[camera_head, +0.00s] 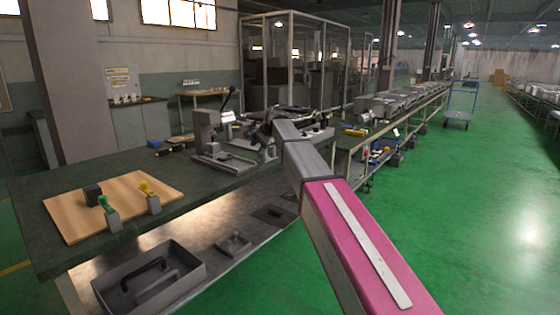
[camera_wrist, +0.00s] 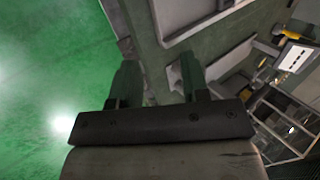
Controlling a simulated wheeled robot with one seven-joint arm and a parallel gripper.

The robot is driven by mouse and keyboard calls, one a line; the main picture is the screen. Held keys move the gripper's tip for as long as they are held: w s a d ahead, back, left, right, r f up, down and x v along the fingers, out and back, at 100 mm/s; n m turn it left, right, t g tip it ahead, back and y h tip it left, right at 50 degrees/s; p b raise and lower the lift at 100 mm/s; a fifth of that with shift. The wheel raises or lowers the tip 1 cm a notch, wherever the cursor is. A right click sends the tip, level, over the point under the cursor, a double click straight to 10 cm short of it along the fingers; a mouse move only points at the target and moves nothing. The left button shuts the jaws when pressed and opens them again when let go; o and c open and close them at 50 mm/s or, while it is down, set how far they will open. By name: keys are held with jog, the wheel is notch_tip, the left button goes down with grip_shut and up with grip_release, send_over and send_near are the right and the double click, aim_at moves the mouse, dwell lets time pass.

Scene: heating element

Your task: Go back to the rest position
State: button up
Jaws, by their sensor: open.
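My gripper (camera_wrist: 160,78) shows in the wrist view with its two dark green fingers apart and nothing between them. It is over the edge of the dark green workbench (camera_wrist: 150,40), with green floor on its left. In the head view my arm reaches out from the lower right to the far end of the workbench (camera_head: 180,153). There my arm's end overlaps the bench equipment, and the fingers cannot be made out. A bench-top press (camera_head: 212,135) with a lever and a small screen stands left of my arm's end.
A wooden board (camera_head: 140,215) on the near bench holds a black block (camera_head: 93,194) and two small holders with green and yellow parts. A grey tray (camera_head: 185,262) with a handle lies on the lower shelf. The green floor (camera_head: 470,210) on the right is clear. A blue cart (camera_head: 460,105) stands farther back.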

jog(key=s+d+f+n+g+h, duration=0.1)
jog(key=s+d+f, duration=0.45)
jog(key=f, duration=0.25)
jog(key=s+d+f+n+h, duration=0.1)
jog(key=s+d+f, duration=0.45)
jog(key=f, duration=0.25)
jog(key=s+d+f+n+g+h, duration=0.1)
jog(key=s+d+f, duration=0.45)
jog(key=f, duration=0.25)
jog(key=s+d+f+n, duration=0.1)
jog(key=s+d+f, duration=0.3)
jog(key=s, duration=0.3)
jog(key=s+d+f+n+g+h, duration=0.1)
jog(key=s+d+f+n, duration=0.1)
jog(key=s+d+f, duration=0.2)
jog(key=s+d+f+n+g+h, duration=0.1)
jog(key=s+d+f, duration=0.3)
jog(key=s, duration=0.6)
jog(key=shift+s+d+f+n, duration=0.2)
jog(key=shift+d+f+n, duration=0.1)
jog(key=shift+f, duration=0.5)
